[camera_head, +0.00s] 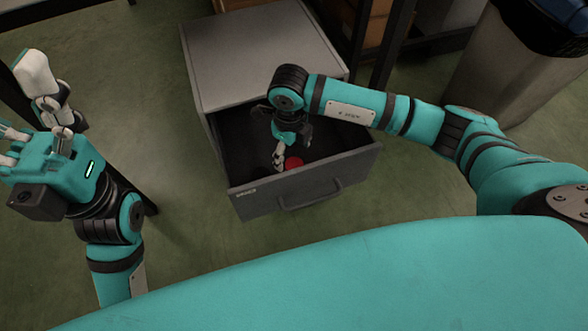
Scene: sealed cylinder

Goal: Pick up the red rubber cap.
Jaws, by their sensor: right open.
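The red rubber cap (293,163) lies inside the open drawer (310,184) of a grey cabinet, close behind the drawer's front panel. It shows as a small red disc, partly covered by my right gripper. My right gripper (279,163) reaches down into the drawer just left of the cap. It is open, and I cannot tell whether a finger touches the cap. My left gripper (30,115) is raised at the far left, away from the drawer. Its fingers are apart and nothing shows between them.
The grey cabinet (255,55) stands on a green floor (400,185), its drawer pulled out with walls around my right gripper. A bin (510,70) with a black liner stands at the upper right. Dark shelf legs (395,40) rise behind the cabinet.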

